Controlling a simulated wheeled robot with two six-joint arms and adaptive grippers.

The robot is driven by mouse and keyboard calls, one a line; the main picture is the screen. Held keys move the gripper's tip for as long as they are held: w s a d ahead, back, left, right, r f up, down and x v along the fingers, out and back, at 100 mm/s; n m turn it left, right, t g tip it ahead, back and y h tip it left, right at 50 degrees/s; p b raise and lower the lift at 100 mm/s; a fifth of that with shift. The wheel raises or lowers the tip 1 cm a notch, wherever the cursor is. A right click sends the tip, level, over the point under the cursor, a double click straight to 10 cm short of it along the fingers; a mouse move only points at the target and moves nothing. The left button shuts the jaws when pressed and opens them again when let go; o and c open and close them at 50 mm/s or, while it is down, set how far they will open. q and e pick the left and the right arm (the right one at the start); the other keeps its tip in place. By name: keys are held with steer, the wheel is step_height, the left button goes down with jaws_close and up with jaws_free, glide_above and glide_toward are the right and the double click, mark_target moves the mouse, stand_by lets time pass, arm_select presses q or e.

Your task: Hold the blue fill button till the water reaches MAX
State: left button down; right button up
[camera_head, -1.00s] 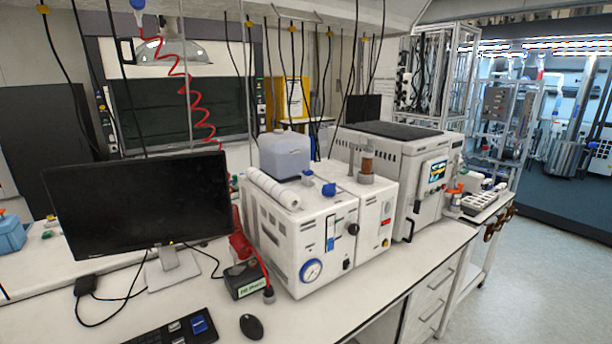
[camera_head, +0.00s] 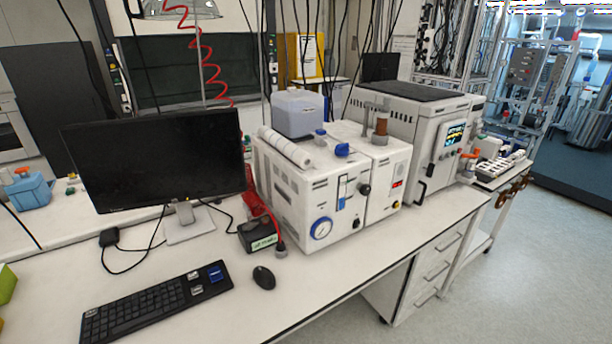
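A white box-shaped unit (camera_head: 291,206) stands on the bench in the middle of the head view. Its front has a round gauge with a blue rim (camera_head: 321,229), a narrow upright blue-and-white strip (camera_head: 342,190) and dark knobs. Blue fittings (camera_head: 342,150) sit on its top, beside a translucent tank (camera_head: 299,113). The strip may be a water level window, but its marks are too small to read. I cannot single out the fill button or a MAX mark for certain. Neither of my grippers is in view.
A black monitor (camera_head: 155,160), keyboard (camera_head: 160,305) and mouse (camera_head: 263,277) occupy the bench left of the unit. A small black box with a green label (camera_head: 258,236) and cables lie beside it. A larger white machine with a screen (camera_head: 454,135) stands to the right. Floor (camera_head: 520,270) is clear at right.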

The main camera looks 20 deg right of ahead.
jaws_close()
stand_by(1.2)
